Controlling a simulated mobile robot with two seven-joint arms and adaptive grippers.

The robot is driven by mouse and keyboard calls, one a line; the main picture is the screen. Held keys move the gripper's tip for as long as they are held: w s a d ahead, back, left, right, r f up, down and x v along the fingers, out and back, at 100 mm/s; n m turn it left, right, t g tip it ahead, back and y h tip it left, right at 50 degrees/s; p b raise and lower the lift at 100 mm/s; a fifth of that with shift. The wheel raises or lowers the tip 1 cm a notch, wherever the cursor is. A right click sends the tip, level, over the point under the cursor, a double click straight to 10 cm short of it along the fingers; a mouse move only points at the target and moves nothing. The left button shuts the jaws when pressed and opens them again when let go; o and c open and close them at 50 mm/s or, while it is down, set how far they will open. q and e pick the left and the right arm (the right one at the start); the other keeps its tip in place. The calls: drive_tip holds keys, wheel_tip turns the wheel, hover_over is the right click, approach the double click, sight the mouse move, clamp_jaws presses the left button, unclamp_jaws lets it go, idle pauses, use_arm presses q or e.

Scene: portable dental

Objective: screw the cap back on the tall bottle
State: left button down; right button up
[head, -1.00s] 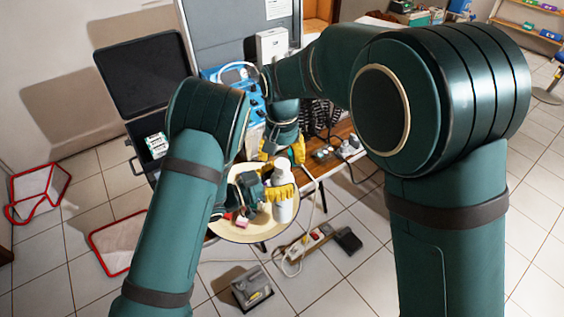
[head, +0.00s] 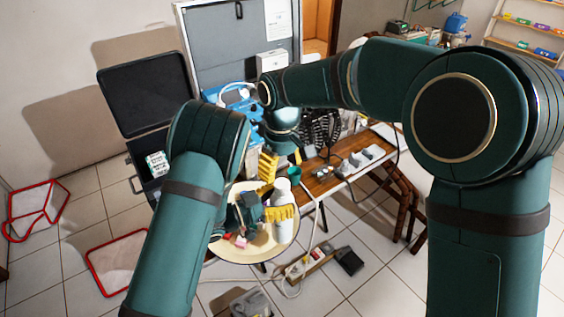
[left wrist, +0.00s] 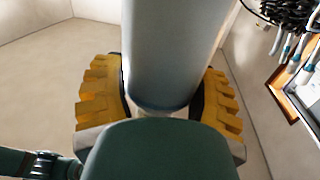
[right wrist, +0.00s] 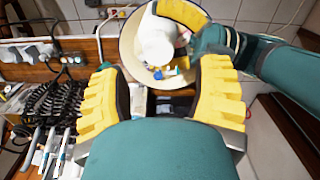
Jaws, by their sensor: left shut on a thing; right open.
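The tall white bottle (head: 284,226) stands upright over the round tray (head: 228,256) in the head view. My left gripper (head: 276,202) is shut around its upper body. In the left wrist view the bottle (left wrist: 172,55) fills the space between the yellow fingers (left wrist: 165,105). My right gripper (head: 268,166) is open, above and slightly left of the bottle's top. In the right wrist view nothing lies between its fingers (right wrist: 160,98), and the white bottle top (right wrist: 157,45) shows beyond them. I cannot tell whether a cap sits on the bottle.
Small coloured items (head: 240,240) lie on the tray by the bottle. A power strip (head: 305,264) and cable lie on the floor. An open black case (head: 145,95) is at left.

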sight(282, 183)
drive_tip(key=n, duration=0.1)
drive_tip(key=r+n, duration=0.1)
drive_tip(key=shift+w+d+n, duration=0.1)
drive_tip(key=shift+n, duration=0.3)
drive_tip(key=shift+f, duration=4)
clamp_jaws()
